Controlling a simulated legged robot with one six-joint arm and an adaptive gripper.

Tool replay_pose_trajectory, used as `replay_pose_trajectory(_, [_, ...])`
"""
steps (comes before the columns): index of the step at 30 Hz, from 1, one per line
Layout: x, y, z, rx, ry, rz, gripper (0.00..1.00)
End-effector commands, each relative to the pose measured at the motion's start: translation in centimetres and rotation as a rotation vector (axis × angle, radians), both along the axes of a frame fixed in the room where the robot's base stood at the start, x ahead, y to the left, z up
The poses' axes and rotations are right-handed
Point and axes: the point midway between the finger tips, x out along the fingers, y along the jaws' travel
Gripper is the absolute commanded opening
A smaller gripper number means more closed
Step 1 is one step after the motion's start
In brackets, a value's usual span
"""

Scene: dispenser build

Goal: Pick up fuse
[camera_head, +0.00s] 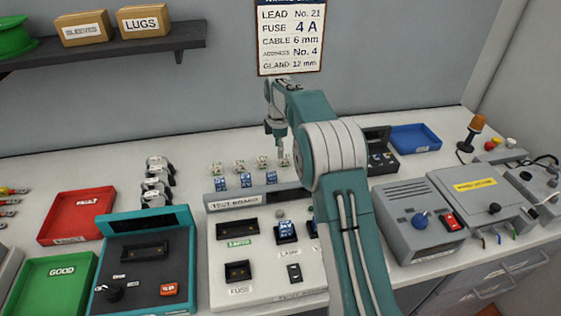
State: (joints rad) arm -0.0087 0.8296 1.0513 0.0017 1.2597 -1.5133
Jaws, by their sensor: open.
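A row of small whitish pieces with brownish parts, likely the fuses, stands on the bench behind the test board (222,202); the leftmost piece (216,169) and its neighbour (239,166) show clearly. Their ratings are too small to read. My gripper (282,156) points down at the right end of this row, open, right at or just above the rightmost piece (286,162). Its fingers partly cover that piece, and I cannot tell whether they touch it. The test board has a dark slot labelled FUSE (238,271).
Small blue blocks (246,180) stand just in front of the row. A wall sign (291,38) reads FUSE 4 A. A teal tester (145,262), red tray (78,216) and green tray (50,287) are left. A grey box (418,222) and blue tray (415,138) are right.

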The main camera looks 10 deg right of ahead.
Motion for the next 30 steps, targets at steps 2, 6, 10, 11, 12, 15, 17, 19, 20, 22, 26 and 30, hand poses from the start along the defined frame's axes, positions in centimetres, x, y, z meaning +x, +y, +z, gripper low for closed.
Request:
replay_pose_trajectory(2, [0.0,-0.5,-0.5,0.002,0.001,-0.003,0.69])
replay_pose_trajectory(6, [0.2,-0.8,-2.4,0.001,0.004,-0.004,0.69])
replay_pose_trajectory(10, [0.4,-0.7,-4.4,-0.002,0.003,-0.003,0.69])
replay_pose_trajectory(11, [0.4,-0.6,-4.7,-0.002,0.003,-0.002,0.69])
replay_pose_trajectory(12, [0.4,-0.6,-5.0,-0.003,0.002,-0.002,0.69])
replay_pose_trajectory(15, [0.4,-0.5,-5.2,-0.003,-0.001,-0.002,0.69])
replay_pose_trajectory(17, [0.4,-0.6,-5.2,-0.003,-0.001,-0.002,0.69])
replay_pose_trajectory(19, [0.4,-0.7,-5.2,-0.002,0.000,-0.003,0.64])
replay_pose_trajectory(20, [0.4,-0.7,-5.2,-0.002,0.000,-0.003,0.51])
replay_pose_trajectory(22, [0.4,-0.8,-5.2,-0.001,0.000,-0.003,0.20])
replay_pose_trajectory(26, [0.4,-0.9,-5.2,0.000,0.000,-0.004,0.00])
replay_pose_trajectory(30, [0.4,-0.7,-5.2,-0.001,0.001,-0.003,0.00])
